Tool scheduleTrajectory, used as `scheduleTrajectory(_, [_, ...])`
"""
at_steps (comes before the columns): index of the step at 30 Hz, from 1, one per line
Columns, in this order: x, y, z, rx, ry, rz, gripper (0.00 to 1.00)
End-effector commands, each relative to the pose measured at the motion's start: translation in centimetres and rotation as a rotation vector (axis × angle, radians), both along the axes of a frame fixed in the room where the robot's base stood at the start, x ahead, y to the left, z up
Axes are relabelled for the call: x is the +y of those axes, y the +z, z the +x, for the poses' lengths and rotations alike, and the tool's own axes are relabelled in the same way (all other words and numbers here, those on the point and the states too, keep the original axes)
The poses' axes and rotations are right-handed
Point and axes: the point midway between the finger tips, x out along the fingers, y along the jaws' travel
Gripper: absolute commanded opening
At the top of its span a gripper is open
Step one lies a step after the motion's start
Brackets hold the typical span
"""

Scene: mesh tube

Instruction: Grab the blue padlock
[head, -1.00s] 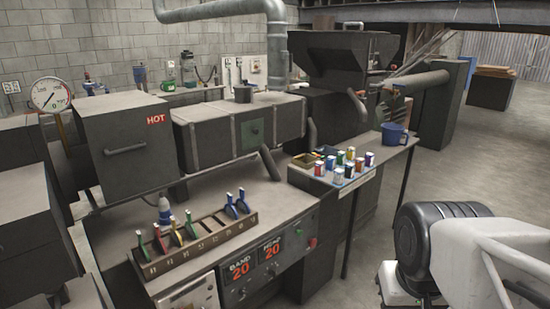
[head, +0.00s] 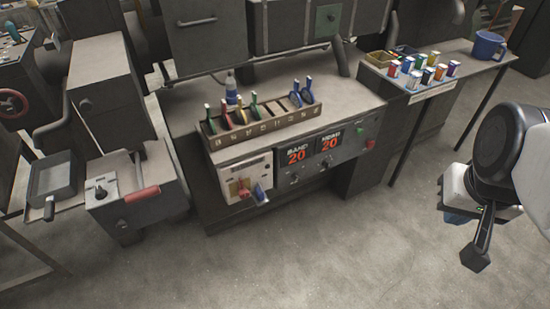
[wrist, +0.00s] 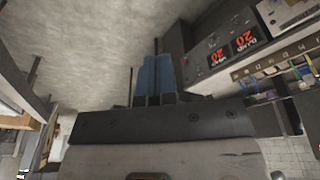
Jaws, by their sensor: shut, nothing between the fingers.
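A small blue item, which looks like the blue padlock (head: 260,194), is at the lower right of a white panel (head: 232,180) on the front of the bench in the head view. A red item (head: 243,188) is just left of it. My gripper shows in the wrist view (wrist: 156,78), with its two blue fingers together and nothing between them. In the head view my arm is at the right edge, well to the right of the panel and apart from it. The padlock cannot be made out in the wrist view.
A rack (head: 262,120) with several coloured-handled tools stands on the bench top. A side table at the right holds several small cans (head: 427,70) and a blue mug (head: 489,46). A machine with a red handle (head: 141,198) is left of the panel. The floor in front is clear.

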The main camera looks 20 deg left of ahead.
Motion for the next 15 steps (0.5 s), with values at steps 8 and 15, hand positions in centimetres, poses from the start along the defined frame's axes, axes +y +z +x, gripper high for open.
scheduleTrajectory(8, [0.0,0.0,0.0,0.0,0.0,0.0,0.0])
scheduleTrajectory(15, [0.0,0.0,0.0,0.0,0.0,0.0,0.08])
